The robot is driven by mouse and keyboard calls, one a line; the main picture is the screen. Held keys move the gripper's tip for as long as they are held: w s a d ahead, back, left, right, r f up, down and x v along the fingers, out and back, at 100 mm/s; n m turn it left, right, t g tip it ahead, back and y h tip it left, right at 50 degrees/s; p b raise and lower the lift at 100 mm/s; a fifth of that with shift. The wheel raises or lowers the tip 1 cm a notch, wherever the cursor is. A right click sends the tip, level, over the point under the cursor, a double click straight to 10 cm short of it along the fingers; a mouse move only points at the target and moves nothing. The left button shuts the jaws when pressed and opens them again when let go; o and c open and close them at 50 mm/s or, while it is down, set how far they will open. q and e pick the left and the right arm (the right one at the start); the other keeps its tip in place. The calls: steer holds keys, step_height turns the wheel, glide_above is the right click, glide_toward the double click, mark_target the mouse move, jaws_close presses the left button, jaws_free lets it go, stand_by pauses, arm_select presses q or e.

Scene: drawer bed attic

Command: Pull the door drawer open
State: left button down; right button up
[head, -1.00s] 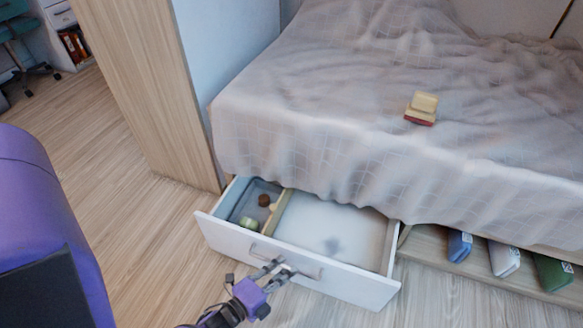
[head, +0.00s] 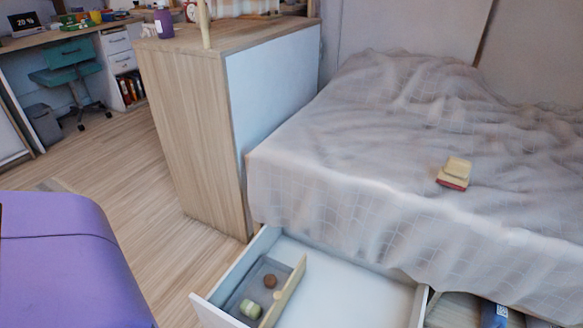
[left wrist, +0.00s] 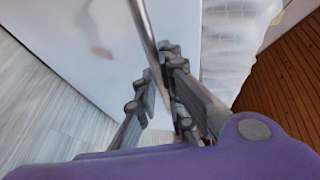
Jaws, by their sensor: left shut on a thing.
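The white drawer (head: 350,285) under the bed stands pulled out toward me, and its inside shows in the head view. Its front panel is mostly below the lower edge of that view. In the left wrist view, the drawer's bar handle (left wrist: 147,38) runs down between the dark fingers of my left gripper (left wrist: 162,75), which is shut on it. The left gripper is out of the head view. My right gripper is in neither current view.
A grey tray (head: 238,294) with a brown round item (head: 270,281) and a pale green item (head: 250,308) lies in the drawer beside a wooden divider (head: 287,290). A wooden cabinet (head: 190,130) stands left of the bed (head: 400,180). Floor (head: 120,185) is clear further left.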

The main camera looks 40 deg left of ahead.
arm_select(q)
steer(key=shift+d+f, duration=0.1)
steer(key=c, duration=1.8)
jaws_free()
steer(key=shift+c, duration=0.2)
steer(key=v, duration=1.2)
